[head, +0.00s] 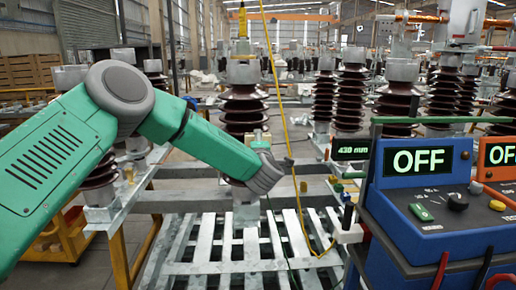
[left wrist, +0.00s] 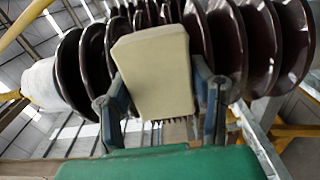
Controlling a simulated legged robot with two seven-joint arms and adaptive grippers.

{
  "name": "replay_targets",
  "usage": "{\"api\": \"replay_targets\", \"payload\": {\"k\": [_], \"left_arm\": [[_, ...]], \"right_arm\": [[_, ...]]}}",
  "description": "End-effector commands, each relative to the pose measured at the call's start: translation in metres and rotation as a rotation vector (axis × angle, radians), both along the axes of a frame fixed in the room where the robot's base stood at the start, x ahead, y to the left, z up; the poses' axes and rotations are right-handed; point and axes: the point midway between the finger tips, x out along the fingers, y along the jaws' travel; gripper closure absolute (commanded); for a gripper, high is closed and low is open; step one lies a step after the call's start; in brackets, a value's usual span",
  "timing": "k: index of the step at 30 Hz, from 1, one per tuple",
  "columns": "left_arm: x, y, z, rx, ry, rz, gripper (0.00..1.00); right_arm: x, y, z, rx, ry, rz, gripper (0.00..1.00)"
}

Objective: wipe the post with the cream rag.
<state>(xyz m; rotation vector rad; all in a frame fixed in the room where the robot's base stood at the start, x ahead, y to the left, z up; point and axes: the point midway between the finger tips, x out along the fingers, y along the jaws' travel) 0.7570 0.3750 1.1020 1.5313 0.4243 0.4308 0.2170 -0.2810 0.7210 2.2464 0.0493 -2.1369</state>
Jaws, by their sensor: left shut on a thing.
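The post (head: 245,108) is a ribbed dark brown insulator standing in the middle of the head view, with a grey metal cap. In the left wrist view its brown discs (left wrist: 258,45) lie across the picture behind the rag. The cream rag (left wrist: 150,65) is a pale block-like pad between my left fingers. My left gripper (left wrist: 158,88) is shut on it. In the head view my left gripper (head: 262,146) is at the lower part of the post, partly covering it. I cannot tell whether the rag touches the discs. My right gripper is not in view.
A blue box (head: 430,205) reading OFF stands at the right, with an orange box (head: 498,165) beside it. A yellow cable (head: 280,95) hangs just right of the post. A slatted metal frame (head: 245,250) lies below. Other brown insulators (head: 350,95) stand behind.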

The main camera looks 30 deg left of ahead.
Motion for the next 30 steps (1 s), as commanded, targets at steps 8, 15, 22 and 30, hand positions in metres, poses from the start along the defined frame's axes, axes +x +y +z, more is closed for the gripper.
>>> {"api": "replay_targets", "payload": {"k": [8,15,22,30], "left_arm": [[-0.008,0.015,0.000,0.001,-0.002,0.003,0.78],[-0.019,0.032,0.000,0.001,-0.002,0.002,0.78],[-0.023,0.039,0.000,0.001,-0.001,0.004,0.78],[-0.036,0.057,0.000,0.000,-0.001,0.004,0.78]], "right_arm": [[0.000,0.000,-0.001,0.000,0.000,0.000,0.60],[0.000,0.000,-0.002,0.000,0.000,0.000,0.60],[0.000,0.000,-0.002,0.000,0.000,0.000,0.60],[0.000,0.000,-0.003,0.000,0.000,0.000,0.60]]}}
